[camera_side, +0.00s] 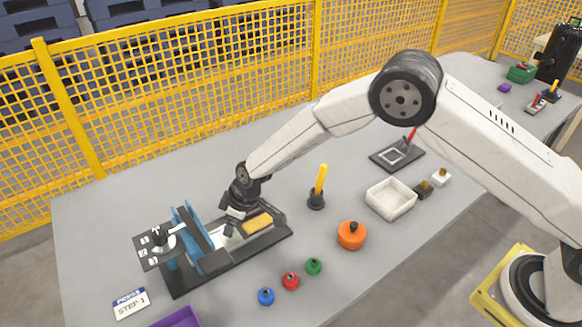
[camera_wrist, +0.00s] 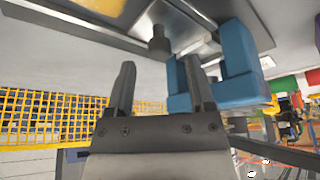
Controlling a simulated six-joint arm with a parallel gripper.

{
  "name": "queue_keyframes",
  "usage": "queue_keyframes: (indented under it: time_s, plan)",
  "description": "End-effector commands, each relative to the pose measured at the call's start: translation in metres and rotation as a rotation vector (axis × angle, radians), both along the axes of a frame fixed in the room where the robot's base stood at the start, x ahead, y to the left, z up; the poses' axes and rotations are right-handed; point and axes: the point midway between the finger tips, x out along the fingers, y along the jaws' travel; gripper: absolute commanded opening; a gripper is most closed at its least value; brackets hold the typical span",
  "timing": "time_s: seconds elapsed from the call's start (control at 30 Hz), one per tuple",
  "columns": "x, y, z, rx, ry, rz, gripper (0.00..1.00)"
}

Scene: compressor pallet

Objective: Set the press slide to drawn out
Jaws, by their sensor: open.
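The press (camera_side: 205,262) stands on a long dark base at the front left of the table, with a blue frame (camera_side: 188,225). The pale metal slide (camera_side: 229,243) lies along the base, with a yellow block (camera_side: 258,223) at its right end. My gripper (camera_side: 231,224) is over the slide, just right of the blue frame, and hides part of it. In the wrist view my gripper (camera_wrist: 160,72) is open and empty. A dark knob (camera_wrist: 158,42) on the metal shows just beyond and between the fingertips. The blue frame (camera_wrist: 235,65) is close by the right finger.
A yellow stick in a black holder (camera_side: 317,190), an orange round part (camera_side: 351,235) and a white tray (camera_side: 390,198) stand to the right. Small blue, red and green knobs (camera_side: 291,281) sit in front. A label card (camera_side: 131,303) lies front left. A yellow fence (camera_side: 180,100) runs behind.

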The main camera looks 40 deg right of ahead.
Motion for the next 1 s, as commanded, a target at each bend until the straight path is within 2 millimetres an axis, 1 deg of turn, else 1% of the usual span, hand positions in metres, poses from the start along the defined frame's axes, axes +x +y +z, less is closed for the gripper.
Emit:
queue_keyframes:
  time_s: [0.03, 0.2, 0.4, 0.67, 0.7, 0.77, 0.8, 0.87, 0.9, 1.0]
  plan:
    - [0.001, 0.002, -0.005, -0.001, 0.001, 0.000, 0.69]
    - [0.005, 0.005, -0.016, 0.000, 0.000, 0.001, 0.69]
    - [0.006, 0.006, -0.021, 0.000, -0.001, 0.000, 0.69]
    - [0.006, 0.006, -0.021, 0.000, -0.001, 0.000, 0.69]
    - [0.006, 0.006, -0.021, 0.000, -0.001, 0.000, 0.62]
    - [0.006, 0.006, -0.021, 0.000, -0.001, 0.000, 0.43]
    - [0.006, 0.006, -0.021, 0.000, -0.001, 0.000, 0.31]
    - [0.006, 0.006, -0.021, 0.000, -0.001, 0.000, 0.12]
    - [0.006, 0.006, -0.021, 0.000, -0.001, 0.000, 0.00]
    - [0.007, 0.006, -0.021, 0.000, -0.001, 0.000, 0.00]
